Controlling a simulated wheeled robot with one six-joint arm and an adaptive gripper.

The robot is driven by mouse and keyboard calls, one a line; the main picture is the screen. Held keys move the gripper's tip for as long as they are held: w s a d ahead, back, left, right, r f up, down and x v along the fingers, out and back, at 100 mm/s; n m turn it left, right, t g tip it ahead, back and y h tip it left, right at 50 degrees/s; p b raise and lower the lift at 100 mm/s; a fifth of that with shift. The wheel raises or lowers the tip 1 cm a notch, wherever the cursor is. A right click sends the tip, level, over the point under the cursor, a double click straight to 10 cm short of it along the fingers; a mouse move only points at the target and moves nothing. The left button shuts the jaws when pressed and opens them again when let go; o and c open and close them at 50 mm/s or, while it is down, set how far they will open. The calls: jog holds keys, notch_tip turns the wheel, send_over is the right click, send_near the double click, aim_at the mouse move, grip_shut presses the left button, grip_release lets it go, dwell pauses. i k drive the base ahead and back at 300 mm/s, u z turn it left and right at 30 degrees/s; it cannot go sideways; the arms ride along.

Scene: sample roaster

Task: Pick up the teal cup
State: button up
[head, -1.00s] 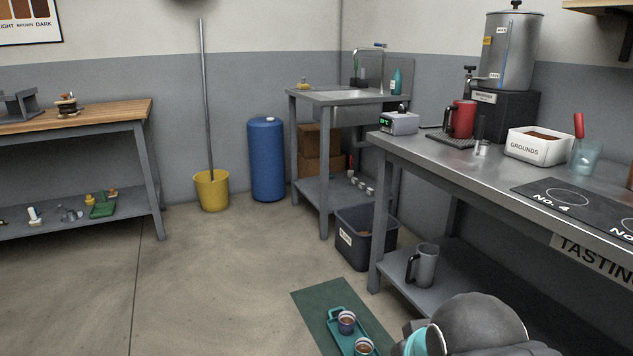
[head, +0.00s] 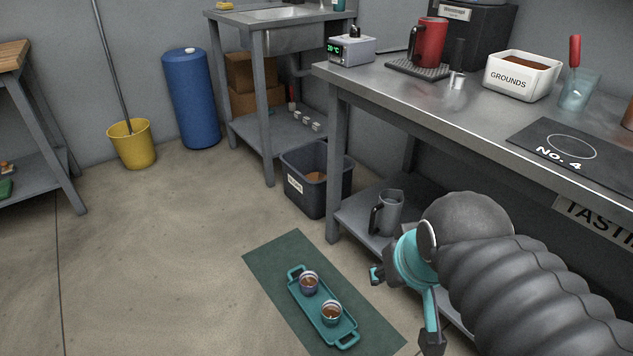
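A translucent teal-blue cup (head: 579,90) stands on the steel bench at the upper right, with a red-handled tool upright in it. Two small cups with brown contents stand on a teal tray (head: 343,341) on the floor mat: one purplish (head: 309,283), one pale (head: 331,312). I cannot make out a teal colour on either. My arm reaches in from the lower right, with teal wrist parts. My gripper (head: 431,342) appears as a dark part at the bottom edge, right of the tray. Its fingers are not clear, and it touches no cup that I can see.
The steel bench (head: 440,103) runs along the right, with a white grounds bin (head: 522,83), a red jug (head: 429,44) and a black No. 4 mat. A grey pitcher (head: 388,212) stands on its lower shelf. A dark bin (head: 317,190) stands behind. Floor left of the green mat (head: 270,258) is clear.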

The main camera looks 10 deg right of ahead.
aim_at(331, 310)
jog(key=k, duration=1.25)
jog(key=u, duration=0.75)
jog(key=i, duration=1)
jog(key=u, duration=0.1)
